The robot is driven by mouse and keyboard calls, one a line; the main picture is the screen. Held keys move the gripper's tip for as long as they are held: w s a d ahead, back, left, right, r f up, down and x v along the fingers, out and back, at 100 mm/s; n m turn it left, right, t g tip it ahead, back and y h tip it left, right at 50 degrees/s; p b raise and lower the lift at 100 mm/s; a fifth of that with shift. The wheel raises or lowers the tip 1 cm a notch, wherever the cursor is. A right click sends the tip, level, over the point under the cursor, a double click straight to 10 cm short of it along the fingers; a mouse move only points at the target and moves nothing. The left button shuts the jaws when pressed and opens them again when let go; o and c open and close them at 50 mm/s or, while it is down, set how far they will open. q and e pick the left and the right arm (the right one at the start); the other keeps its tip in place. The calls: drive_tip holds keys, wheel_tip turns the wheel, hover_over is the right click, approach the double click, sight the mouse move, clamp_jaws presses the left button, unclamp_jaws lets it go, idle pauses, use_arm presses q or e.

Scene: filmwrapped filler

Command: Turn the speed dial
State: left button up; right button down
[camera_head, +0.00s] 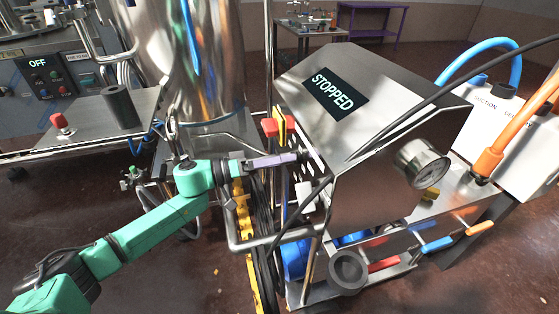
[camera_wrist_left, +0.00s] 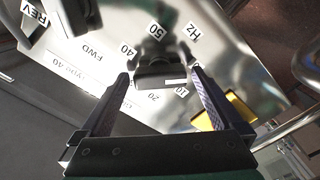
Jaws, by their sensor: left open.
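The speed dial (camera_wrist_left: 158,72) is a dark knob with a white mark, ringed by labels such as 10, 20, 40, 50 and HZ on a metal panel in the left wrist view. My left gripper (camera_wrist_left: 159,76) is open, with one fingertip on each side of the knob; I cannot tell whether they touch it. In the head view my green left arm reaches to the left side of the metal control box (camera_head: 375,160), with the gripper (camera_head: 300,157) beside that panel. The dial is not discernible there. The box's display reads STOPPED. My right gripper is not in view.
A black FWD/REV switch (camera_wrist_left: 75,12) sits near the dial. A dark cable crosses the box. A metal rail (camera_head: 270,240) and hanging hoses lie below my gripper. A shiny vessel (camera_head: 205,60) stands behind the arm.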

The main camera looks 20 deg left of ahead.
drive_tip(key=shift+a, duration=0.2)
use_arm(q)
drive_tip(key=shift+c, duration=0.9)
drive_tip(key=c, duration=1.1)
drive_tip(key=shift+o, duration=0.2)
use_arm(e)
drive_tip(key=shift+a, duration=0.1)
